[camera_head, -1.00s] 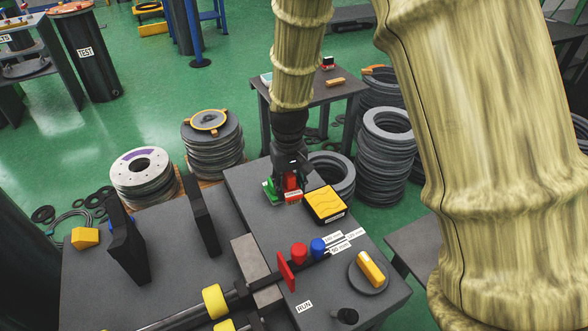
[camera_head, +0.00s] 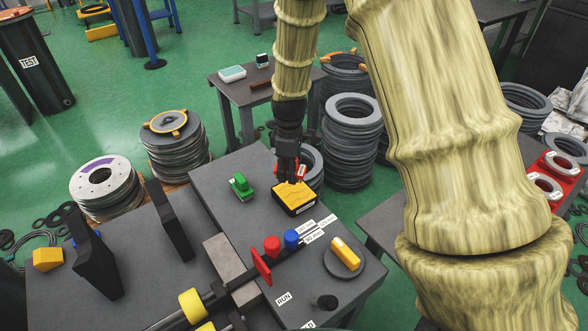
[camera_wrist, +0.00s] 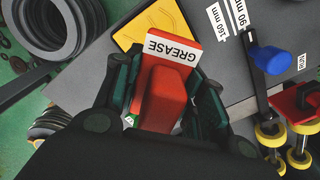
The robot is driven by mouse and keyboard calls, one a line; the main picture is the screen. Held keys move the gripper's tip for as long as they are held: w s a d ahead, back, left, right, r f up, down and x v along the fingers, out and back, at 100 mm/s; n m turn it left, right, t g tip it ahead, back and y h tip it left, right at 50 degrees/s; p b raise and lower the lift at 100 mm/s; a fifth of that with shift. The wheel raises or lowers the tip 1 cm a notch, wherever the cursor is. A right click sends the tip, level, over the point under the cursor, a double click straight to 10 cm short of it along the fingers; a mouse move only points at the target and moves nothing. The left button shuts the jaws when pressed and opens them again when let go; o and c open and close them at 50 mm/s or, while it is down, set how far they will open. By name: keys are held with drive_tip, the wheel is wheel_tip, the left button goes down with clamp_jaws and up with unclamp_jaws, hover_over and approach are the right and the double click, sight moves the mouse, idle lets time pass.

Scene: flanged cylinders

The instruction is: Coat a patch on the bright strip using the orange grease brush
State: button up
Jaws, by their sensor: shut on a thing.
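My gripper (camera_head: 289,176) is shut on the orange-red grease brush (camera_wrist: 164,98), whose white label reads GREASE in the wrist view. In the head view only slivers of the brush show between the dark fingers. The gripper is over the far edge of the yellow pad (camera_head: 296,196) in its black tray; I cannot tell whether the brush touches the pad. The pad also shows beyond the brush in the wrist view (camera_wrist: 140,33). A pale metal strip (camera_head: 223,256), likely the bright strip, lies across the grey bench, left of and nearer than the gripper.
A green holder (camera_head: 241,187) stands left of the pad. A red knob (camera_head: 272,246), a blue knob (camera_head: 291,239), a red plate (camera_head: 261,267) and a yellow-handled dial (camera_head: 345,254) are nearer. Two black upright plates (camera_head: 170,220) (camera_head: 96,263) stand left.

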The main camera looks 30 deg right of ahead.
sight(294, 192)
drive_tip(key=shift+d+f+n, duration=0.35)
drive_tip(key=shift+d+n, duration=0.15)
drive_tip(key=shift+d, duration=0.2)
wheel_tip(294, 192, down, 6)
drive_tip(key=b, duration=0.5)
drive_tip(key=shift+r+b, duration=0.1)
drive_tip(key=shift+b, duration=0.2)
drive_tip(key=shift+f, duration=0.45)
idle(0.8)
drive_tip(key=shift+s+f+p, duration=0.1)
drive_tip(key=shift+p, duration=0.35)
idle(2.3)
drive_tip(key=shift+r+p, duration=3.45)
drive_tip(key=shift+r, duration=0.1)
